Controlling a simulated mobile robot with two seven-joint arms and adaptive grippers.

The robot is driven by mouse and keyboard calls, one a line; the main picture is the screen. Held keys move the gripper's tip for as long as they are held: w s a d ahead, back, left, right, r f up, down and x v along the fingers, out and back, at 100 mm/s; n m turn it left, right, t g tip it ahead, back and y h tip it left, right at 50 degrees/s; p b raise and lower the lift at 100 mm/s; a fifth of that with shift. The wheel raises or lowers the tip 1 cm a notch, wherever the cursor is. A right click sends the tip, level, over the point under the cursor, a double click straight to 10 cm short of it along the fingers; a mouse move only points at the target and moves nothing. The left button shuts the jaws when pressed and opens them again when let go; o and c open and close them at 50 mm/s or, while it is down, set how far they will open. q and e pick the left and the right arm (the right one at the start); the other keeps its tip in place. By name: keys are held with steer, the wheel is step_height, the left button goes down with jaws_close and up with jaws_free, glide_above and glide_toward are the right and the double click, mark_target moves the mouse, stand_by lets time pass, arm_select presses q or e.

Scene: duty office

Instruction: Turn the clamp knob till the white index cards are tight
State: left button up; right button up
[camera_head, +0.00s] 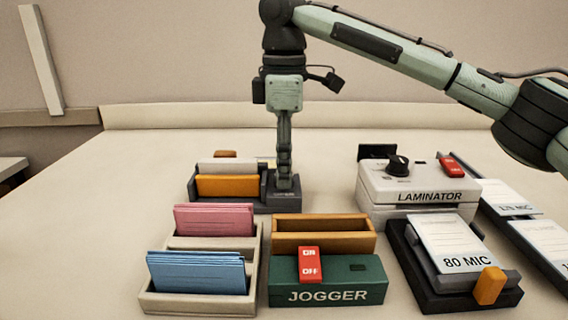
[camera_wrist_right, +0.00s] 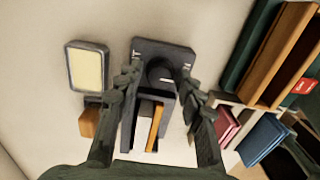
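The dark clamp (camera_head: 262,203) stands at the back left of the table. It holds the white index cards (camera_head: 227,166) behind an orange block (camera_head: 228,186); in the right wrist view the white cards (camera_wrist_right: 145,110) lie beside the orange strip. My right gripper (camera_head: 285,178) points straight down at the clamp's right end. In the right wrist view my right gripper (camera_wrist_right: 160,68) has its fingers apart, one on each side of the dark round clamp knob (camera_wrist_right: 160,73). Whether they touch the knob is hard to tell. My left gripper is not in view.
A tray (camera_head: 150,300) with pink and blue cards stands in front of the clamp. A green jogger (camera_head: 370,292) with a wooden trough (camera_head: 324,240) is beside it. A laminator (camera_head: 415,185) and a dark pouch tray (camera_head: 425,285) are at the right. The table's left is clear.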

jaws_close()
steer(key=shift+m, duration=3.9)
steer(key=shift+o, duration=1.7)
jaws_free()
steer(key=shift+r, duration=4.05)
